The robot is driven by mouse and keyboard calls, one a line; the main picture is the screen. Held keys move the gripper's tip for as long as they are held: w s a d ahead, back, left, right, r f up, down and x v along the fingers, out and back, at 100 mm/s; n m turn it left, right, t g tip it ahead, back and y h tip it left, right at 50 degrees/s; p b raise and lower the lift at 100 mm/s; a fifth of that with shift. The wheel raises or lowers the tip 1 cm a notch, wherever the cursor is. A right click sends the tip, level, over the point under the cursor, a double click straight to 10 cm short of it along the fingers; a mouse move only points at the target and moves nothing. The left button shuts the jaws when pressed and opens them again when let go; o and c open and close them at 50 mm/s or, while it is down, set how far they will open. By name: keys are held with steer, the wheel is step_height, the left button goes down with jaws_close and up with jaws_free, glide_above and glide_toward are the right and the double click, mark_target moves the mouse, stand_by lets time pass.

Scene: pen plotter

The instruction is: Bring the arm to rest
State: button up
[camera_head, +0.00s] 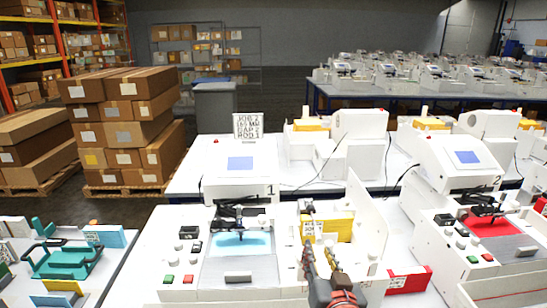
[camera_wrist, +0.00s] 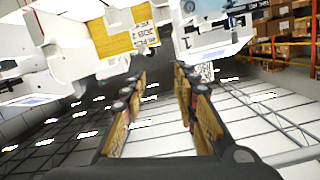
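My gripper (camera_head: 322,254) is in the lower middle of the head view, in front of the open white bay beside plotter 1 (camera_head: 240,190). In the wrist view my gripper (camera_wrist: 161,78) has its two fingers apart, with nothing between them. Its fingers overlap part of the bay in the head view. I cannot tell its exact height, or whether it touches anything.
A yellow block (camera_head: 340,224) with a printed label sits in the bay. A red bin (camera_head: 408,280) lies to its right, and plotter 2 (camera_head: 455,165) beyond. A teal tray (camera_head: 65,258) is at left. Stacked cartons (camera_head: 125,130) stand behind; dark floor separates them from the tables.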

steer(key=s+a+f+n+g+y, duration=0.3)
steer(key=s+a+f+g, duration=0.1)
steer(key=s+f+g, duration=0.6)
steer(key=s+d+r+h+p, duration=0.1)
steer(key=s+d+r+h, duration=0.2)
steer(key=s+d+r, duration=0.3)
steer(key=s+d, duration=0.3)
steer(key=s, duration=0.1)
steer(key=shift+d+m, duration=0.15)
steer(key=shift+m, duration=0.15)
